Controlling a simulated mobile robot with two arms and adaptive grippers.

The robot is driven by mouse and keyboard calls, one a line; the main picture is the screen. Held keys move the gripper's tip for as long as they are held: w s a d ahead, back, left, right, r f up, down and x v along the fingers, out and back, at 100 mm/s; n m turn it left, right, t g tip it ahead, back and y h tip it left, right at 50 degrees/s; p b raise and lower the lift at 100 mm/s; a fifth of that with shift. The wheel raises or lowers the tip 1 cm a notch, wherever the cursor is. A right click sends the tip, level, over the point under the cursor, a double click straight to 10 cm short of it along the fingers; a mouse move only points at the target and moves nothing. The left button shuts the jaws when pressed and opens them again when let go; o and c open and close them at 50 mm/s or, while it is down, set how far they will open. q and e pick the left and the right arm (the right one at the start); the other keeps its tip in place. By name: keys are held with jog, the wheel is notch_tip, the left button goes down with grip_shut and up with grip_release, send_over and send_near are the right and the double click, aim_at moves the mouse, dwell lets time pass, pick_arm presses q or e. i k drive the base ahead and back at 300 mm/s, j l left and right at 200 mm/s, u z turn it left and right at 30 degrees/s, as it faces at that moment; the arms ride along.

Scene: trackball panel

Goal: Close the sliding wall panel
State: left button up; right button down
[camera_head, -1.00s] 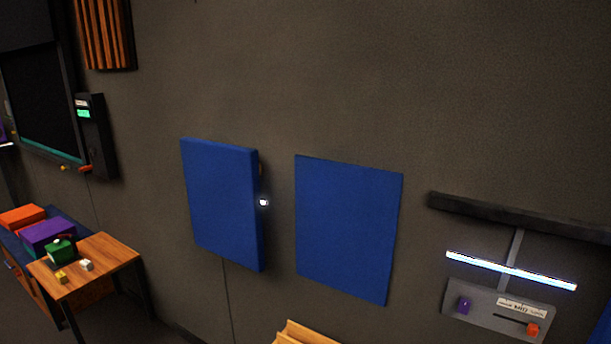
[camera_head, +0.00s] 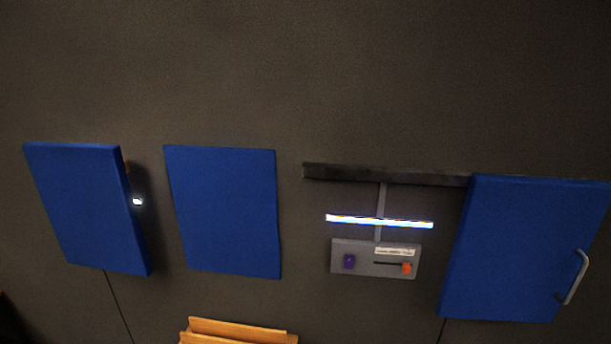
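A blue panel with a grey metal handle (camera_head: 575,277) is on the wall at the right; this looks like the sliding wall panel (camera_head: 510,250). It sits at the right end of a dark horizontal rail (camera_head: 385,173). To its left, under the rail, the wall is open to view: a lit bar (camera_head: 379,221) on a grey post and a grey control plate (camera_head: 375,260) with a purple knob and an orange slider are uncovered. Neither of my grippers is in view.
Two more blue panels are on the wall to the left, a thick one (camera_head: 85,208) with a small white light (camera_head: 137,201) beside it and a flat one (camera_head: 222,210). A wooden piece (camera_head: 238,332) shows at the bottom edge.

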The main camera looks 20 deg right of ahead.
aim_at(522, 244)
jog(key=z, duration=2)
